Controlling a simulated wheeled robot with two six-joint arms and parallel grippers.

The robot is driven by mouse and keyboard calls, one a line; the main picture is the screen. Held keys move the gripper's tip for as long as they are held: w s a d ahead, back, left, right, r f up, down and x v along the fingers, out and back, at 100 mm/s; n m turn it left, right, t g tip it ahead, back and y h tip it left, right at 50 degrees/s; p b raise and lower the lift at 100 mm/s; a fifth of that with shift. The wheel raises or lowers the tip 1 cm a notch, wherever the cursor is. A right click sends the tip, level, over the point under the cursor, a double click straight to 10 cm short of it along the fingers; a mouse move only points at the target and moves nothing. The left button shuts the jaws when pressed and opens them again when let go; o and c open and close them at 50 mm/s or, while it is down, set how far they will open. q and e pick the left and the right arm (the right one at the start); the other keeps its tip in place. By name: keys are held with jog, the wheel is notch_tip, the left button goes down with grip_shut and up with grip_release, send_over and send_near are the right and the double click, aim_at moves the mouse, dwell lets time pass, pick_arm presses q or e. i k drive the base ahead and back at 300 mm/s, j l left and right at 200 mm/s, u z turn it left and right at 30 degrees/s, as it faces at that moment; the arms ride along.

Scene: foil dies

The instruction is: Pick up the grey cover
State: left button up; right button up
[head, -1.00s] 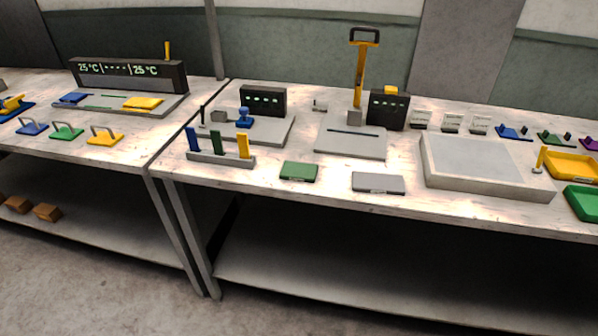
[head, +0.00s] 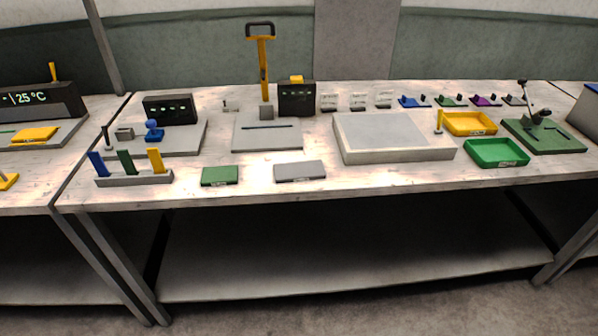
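A flat grey rectangular piece (head: 300,171), which looks like the grey cover, lies on the table near its front edge. A small label shows on its front side. It lies just right of a similar green piece (head: 220,176) and in front of a grey plate with a dark slot (head: 268,142). Neither of my grippers is in the head view.
A large pale block (head: 390,151) stands right of the grey piece. A rack with blue, green and yellow upright pieces (head: 134,180) stands at the left. Yellow (head: 470,131) and green (head: 497,160) trays are at the right. A yellow-handled lever press (head: 263,75) rises behind.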

aim_at(284, 173)
jog(key=i+j+z, duration=0.15)
jog(key=z, duration=0.25)
jog(key=i+j+z, duration=0.1)
jog(key=j+z, duration=0.25)
jog(key=i+j+z, duration=0.1)
jog(key=j+z, duration=0.15)
jog(key=z, duration=0.15)
